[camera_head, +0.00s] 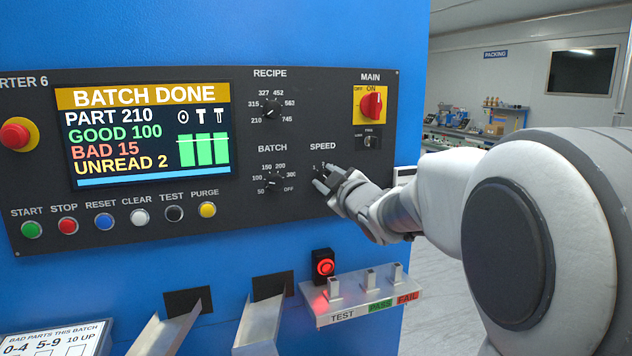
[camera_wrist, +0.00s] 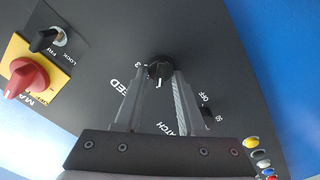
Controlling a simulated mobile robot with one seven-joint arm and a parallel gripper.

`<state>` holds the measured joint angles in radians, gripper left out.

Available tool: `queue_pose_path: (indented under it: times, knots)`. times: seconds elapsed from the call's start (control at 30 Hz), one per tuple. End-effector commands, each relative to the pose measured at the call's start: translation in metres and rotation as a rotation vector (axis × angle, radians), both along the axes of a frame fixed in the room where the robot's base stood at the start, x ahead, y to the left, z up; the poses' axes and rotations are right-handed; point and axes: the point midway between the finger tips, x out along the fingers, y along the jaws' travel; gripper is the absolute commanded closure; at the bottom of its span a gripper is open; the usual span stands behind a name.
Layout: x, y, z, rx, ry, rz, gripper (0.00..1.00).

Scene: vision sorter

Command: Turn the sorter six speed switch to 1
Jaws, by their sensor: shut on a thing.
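The sorter 6 control panel (camera_head: 120,205) is a dark plate on a blue cabinet. The speed switch (camera_wrist: 159,69), a small black knob with a white pointer line, sits between my fingertips in the wrist view. In the head view it is largely hidden by my gripper (camera_head: 326,179), below the SPEED label (camera_head: 323,147). My gripper is shut on the knob, with one finger on each side.
The batch knob (camera_head: 272,183) is just left of my gripper, and the recipe knob (camera_head: 271,108) is above it. The red main switch (camera_head: 372,104) and a key switch (camera_head: 371,142) are up right.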

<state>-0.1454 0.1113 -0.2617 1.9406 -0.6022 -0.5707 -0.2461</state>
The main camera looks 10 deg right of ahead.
Motion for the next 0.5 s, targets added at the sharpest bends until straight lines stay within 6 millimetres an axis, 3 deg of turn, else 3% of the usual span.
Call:
queue_pose_path:
  times: [0.23,0.27,0.4,0.5]
  knots:
    - [0.0002,-0.0002,0.0006,-0.002,-0.001,-0.001,1.00]
    - [0.0001,-0.0002,0.0005,-0.001,-0.001,-0.001,0.56]
    - [0.0001,-0.0002,0.0004,-0.001,-0.001,-0.001,0.31]
    - [0.0001,-0.0002,0.0002,0.000,0.000,0.000,0.31]
